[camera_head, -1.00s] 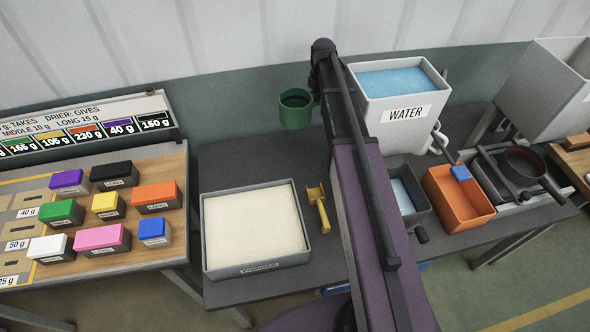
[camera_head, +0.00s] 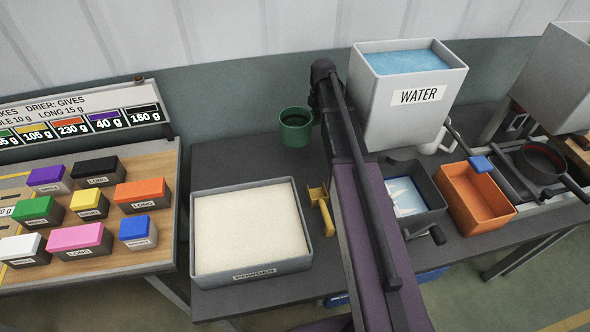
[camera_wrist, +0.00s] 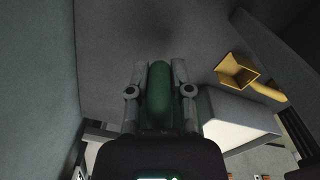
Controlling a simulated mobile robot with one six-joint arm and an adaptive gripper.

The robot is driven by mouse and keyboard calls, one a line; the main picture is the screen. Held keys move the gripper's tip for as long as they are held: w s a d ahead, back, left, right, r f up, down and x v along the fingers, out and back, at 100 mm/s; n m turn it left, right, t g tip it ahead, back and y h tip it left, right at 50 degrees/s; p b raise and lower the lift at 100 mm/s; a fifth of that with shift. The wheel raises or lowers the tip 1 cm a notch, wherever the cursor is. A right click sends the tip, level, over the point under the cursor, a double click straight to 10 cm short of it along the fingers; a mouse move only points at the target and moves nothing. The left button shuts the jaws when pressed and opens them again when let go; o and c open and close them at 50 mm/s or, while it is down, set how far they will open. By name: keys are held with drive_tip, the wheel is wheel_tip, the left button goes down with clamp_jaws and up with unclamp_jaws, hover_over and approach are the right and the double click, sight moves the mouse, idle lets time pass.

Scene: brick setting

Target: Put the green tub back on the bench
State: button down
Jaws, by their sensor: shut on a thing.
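The green tub (camera_head: 295,127) is upright at the back of the dark grey bench (camera_head: 240,165) in the head view, left of my arm. I cannot tell whether its base touches the bench top or hangs just above it. In the wrist view the tub (camera_wrist: 159,95) shows as a green wall between the two fingers of my gripper (camera_wrist: 158,68), which is shut on it. In the head view my arm hides the fingers.
A tray of white powder (camera_head: 303,250) stands in front of the tub, with a yellow scoop (camera_head: 322,205) beside it. A white water container (camera_head: 375,120) is right of my arm, and an orange bin (camera_head: 480,200) is further right. Bare bench lies around the tub.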

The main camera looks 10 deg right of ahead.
drive_tip(key=shift+f+b, duration=1.6)
drive_tip(key=shift+f, duration=0.5)
drive_tip(key=shift+f, duration=0.1)
wheel_tip(320, 180, down, 6)
drive_tip(key=b, duration=0.6)
drive_tip(key=shift+f+b, duration=1.9)
drive_tip(key=shift+b, duration=0.15)
drive_tip(key=c, duration=0.5)
unclamp_jaws()
drive_tip(key=shift+c, duration=0.2)
drive_tip(key=shift+r, duration=0.15)
